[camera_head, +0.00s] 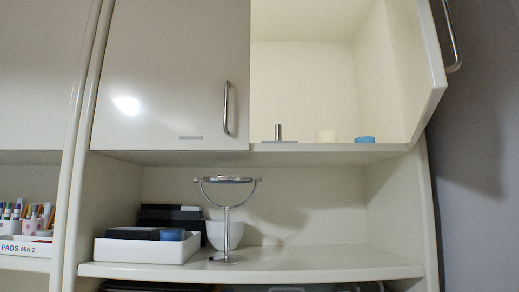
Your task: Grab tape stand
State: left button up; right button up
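A small metal stand (278,133), an upright post on a flat base, sits near the front edge of the open upper cabinet compartment; it looks like the tape stand. A cream roll (326,136) and a blue roll (365,139) sit to its right on the same cabinet floor, apart from it. Nothing is on the post. The far part of the cabinet floor is hidden by the low viewpoint. Neither of my grippers is in view.
The right cabinet door (418,70) stands open; the left door (170,75) is shut. On the shelf (320,262) below are a round mirror (226,181) on a stand, a white bowl (232,235) and a white tray (125,250). The shelf's right side is clear.

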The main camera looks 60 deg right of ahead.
aim_at(278, 128)
jog(key=z, duration=0.6)
jog(key=i, duration=1.1)
jog(key=z, duration=0.8)
